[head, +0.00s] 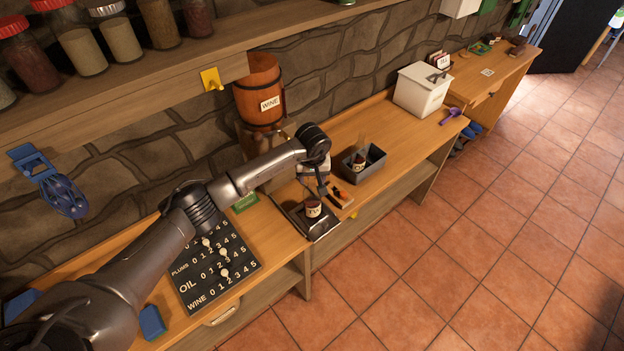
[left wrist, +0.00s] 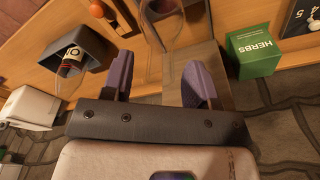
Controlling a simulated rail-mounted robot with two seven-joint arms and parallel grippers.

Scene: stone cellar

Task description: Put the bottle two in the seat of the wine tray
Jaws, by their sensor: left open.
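A clear glass bottle with a pale label (head: 313,208), probably bottle two, stands on a dark plate (head: 326,229) on the wooden bench. Its label is too small to read surely. My left gripper (head: 322,186) is right at it, pointing down. In the left wrist view the left gripper (left wrist: 160,85) has its two purple fingers wide apart. Clear glass (left wrist: 165,42) shows beyond and between the fingertips.
A white box (head: 421,90) stands farther right. A green herbs box (left wrist: 254,52) is near the gripper. A counting board (head: 216,264) lies left.

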